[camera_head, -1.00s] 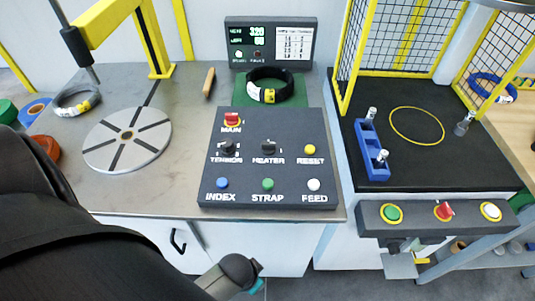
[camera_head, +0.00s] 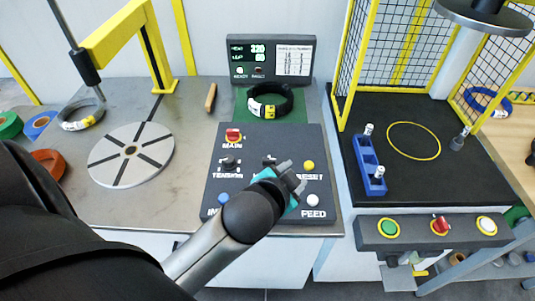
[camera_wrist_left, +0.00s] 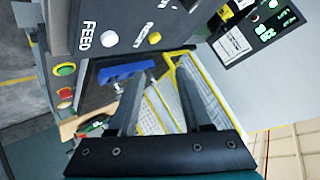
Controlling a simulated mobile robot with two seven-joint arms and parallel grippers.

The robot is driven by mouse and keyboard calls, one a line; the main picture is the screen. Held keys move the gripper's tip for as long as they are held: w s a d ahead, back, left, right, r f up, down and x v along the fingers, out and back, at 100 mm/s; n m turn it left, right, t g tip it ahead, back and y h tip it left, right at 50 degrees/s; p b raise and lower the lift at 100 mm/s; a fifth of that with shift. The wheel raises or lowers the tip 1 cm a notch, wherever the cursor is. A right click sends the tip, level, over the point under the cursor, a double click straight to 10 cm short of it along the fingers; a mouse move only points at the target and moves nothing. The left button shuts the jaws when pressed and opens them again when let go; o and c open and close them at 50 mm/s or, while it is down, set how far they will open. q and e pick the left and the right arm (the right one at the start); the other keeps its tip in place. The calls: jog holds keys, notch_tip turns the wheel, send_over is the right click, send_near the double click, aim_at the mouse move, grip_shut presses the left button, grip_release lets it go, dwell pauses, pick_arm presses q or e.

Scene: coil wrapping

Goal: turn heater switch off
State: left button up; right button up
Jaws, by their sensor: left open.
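The heater switch (camera_head: 268,160) is a dark knob on the dark control panel (camera_head: 213,181), and only its top edge shows. My left gripper covers most of it and its label. The left gripper (camera_head: 295,177) is open and empty over the right part of the panel, between the heater switch and the yellow reset button (camera_head: 308,165). In the left wrist view its two fingers (camera_wrist_left: 157,72) are apart, with nothing between them. The heater switch cannot be made out there. The switch's setting cannot be told. My right gripper is not in view.
The red main switch (camera_head: 233,136), tension knob (camera_head: 229,163) and white feed button (camera_head: 312,200) are close by. A black coil (camera_head: 269,102) lies behind the panel, below a display (camera_head: 270,60). A grey turntable (camera_head: 131,155) is at left, a fenced station at right.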

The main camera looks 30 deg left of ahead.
pick_arm(q)
jog(key=w+d+r+m+t+h, duration=0.4)
jog(key=w+r+m, duration=0.15)
jog(key=r, duration=0.35)
jog(key=w+d+r+m+t+h, duration=0.45)
jog(key=r+m, duration=0.25)
jog(key=r, duration=0.2)
jog(key=d+r+m+g+h, duration=0.25)
jog(key=d+m+h, duration=0.35)
jog(key=m, duration=0.3)
jog(key=m+g+y, duration=1.3)
jog(key=m+g, duration=0.4)
jog(key=m, duration=0.4)
send_over(267, 159)
notch_tip(267, 159, down, 14)
notch_tip(267, 159, down, 14)
jog(key=shift+f, duration=0.25)
